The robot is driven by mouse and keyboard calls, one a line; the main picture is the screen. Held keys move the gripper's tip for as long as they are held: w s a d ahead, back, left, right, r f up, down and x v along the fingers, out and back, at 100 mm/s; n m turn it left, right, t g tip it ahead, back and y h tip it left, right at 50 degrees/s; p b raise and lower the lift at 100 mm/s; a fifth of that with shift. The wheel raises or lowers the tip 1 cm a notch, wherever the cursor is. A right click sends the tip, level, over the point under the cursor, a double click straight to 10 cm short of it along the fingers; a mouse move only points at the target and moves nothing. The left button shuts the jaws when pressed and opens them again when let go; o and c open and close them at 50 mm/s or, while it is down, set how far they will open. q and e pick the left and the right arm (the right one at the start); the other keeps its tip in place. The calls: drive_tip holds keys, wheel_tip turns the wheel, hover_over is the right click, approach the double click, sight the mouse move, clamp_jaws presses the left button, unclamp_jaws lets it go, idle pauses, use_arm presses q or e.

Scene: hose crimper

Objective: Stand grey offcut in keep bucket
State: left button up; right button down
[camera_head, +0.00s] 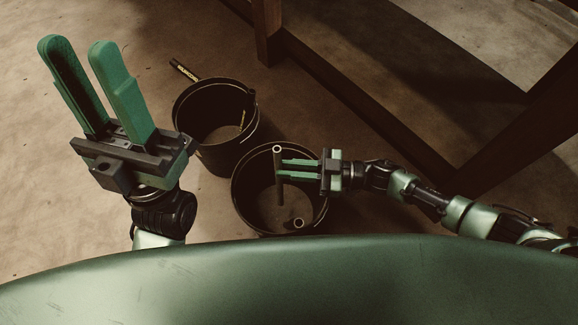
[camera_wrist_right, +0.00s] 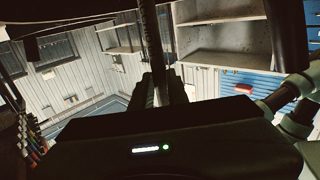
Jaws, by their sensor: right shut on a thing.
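My right gripper (camera_head: 283,170) is shut on a grey hose offcut (camera_head: 279,185), a narrow tube held upright. The offcut is over the nearer black bucket (camera_head: 236,192), its top end above the rim and its lower part against the dark interior. Whether its lower end touches the floor of the bucket I cannot tell. In the right wrist view the held offcut (camera_wrist_right: 151,45) is a dark upright bar between the fingers. Another short tube (camera_head: 298,223) stands in the same bucket near its front wall. My left gripper (camera_head: 80,65) is open and empty, raised at the left.
A second black bucket (camera_head: 181,118) stands just behind the nearer one, with a thin yellowish piece (camera_head: 242,119) inside. A dark labelled tube (camera_head: 185,70) lies by its far side. A wooden bench frame (camera_head: 350,95) runs along the right. The floor at left is clear.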

drive_tip(key=c, duration=1.3)
unclamp_jaws()
drive_tip(key=s+d+p, duration=0.1)
drive_tip(key=d, duration=0.6)
drive_tip(key=shift+d, duration=0.35)
drive_tip(key=shift+s, duration=0.1)
